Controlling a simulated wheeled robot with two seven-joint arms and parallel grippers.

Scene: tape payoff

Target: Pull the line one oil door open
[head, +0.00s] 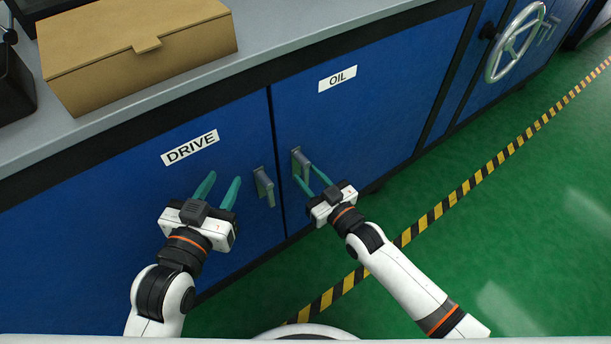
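The blue oil door (375,110) is shut, flush in the cabinet front, with a white OIL label (337,79) near its top. Its grey handle (297,155) is at the door's left side. My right gripper (305,172) is at this handle with its teal fingers apart, one on each side of the handle's lower part. I cannot tell whether the fingers touch it. My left gripper (225,176) is open and empty in front of the drive door (110,215), left of that door's grey handle (264,187).
A cardboard box (140,60) sits on the grey countertop (270,50) above the doors. A handwheel (515,42) is on the cabinet at the upper right. The green floor (520,190) with a yellow-black stripe (440,208) is clear.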

